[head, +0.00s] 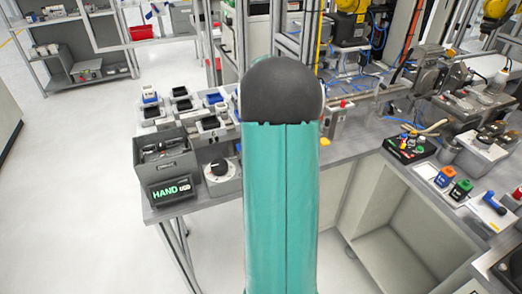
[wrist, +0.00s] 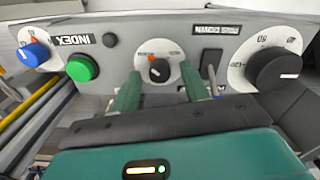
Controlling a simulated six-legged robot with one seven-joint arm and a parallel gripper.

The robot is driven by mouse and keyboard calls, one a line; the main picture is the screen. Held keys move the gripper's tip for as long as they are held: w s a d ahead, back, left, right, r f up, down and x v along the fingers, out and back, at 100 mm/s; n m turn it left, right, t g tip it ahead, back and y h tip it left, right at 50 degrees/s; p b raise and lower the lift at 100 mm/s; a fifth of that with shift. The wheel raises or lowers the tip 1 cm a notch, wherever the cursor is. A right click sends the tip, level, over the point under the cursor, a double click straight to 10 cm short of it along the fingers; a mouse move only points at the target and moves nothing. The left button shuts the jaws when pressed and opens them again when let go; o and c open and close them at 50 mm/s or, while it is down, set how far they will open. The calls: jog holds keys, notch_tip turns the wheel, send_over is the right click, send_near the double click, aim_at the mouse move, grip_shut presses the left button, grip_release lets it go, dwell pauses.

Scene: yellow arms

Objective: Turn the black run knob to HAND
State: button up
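In the wrist view a grey control panel carries a small black knob (wrist: 159,70) on a pale round dial, with an orange mark above it. A larger black knob (wrist: 275,70) with a white pointer line sits on a round white dial at the right. The dial lettering is too small to read, so I cannot tell which one is the run knob. My gripper (wrist: 162,76) is open, its two green fingers apart on either side below the small knob. I see no contact with it.
The panel also has a blue knob (wrist: 33,54), a green button (wrist: 82,68) and a black switch (wrist: 209,66).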

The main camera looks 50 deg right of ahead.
notch_tip(320, 180, up, 14)
dwell(0.7)
jog(key=shift+a+f, duration=0.1)
dwell(0.3)
jog(key=w+a+r+n+t+h, duration=0.1)
jog(key=a+r, duration=0.2)
jog(key=a, duration=0.9)
jog(key=w+a+r+n+t, duration=0.1)
jog(key=a+r, duration=0.1)
jog(key=a, duration=0.9)
jog(key=s+a+f+n+t, duration=0.1)
jog(key=s+a+f, duration=0.1)
jog(key=s+a, duration=0.3)
jog(key=s+a+f+t+y, duration=0.1)
jog(key=s+a, duration=0.4)
jog(key=a, duration=0.8)
jog(key=shift+s+a+f+n+t, duration=0.25)
jog(key=shift+f+n+t, duration=0.15)
jog(key=shift+t, duration=0.4)
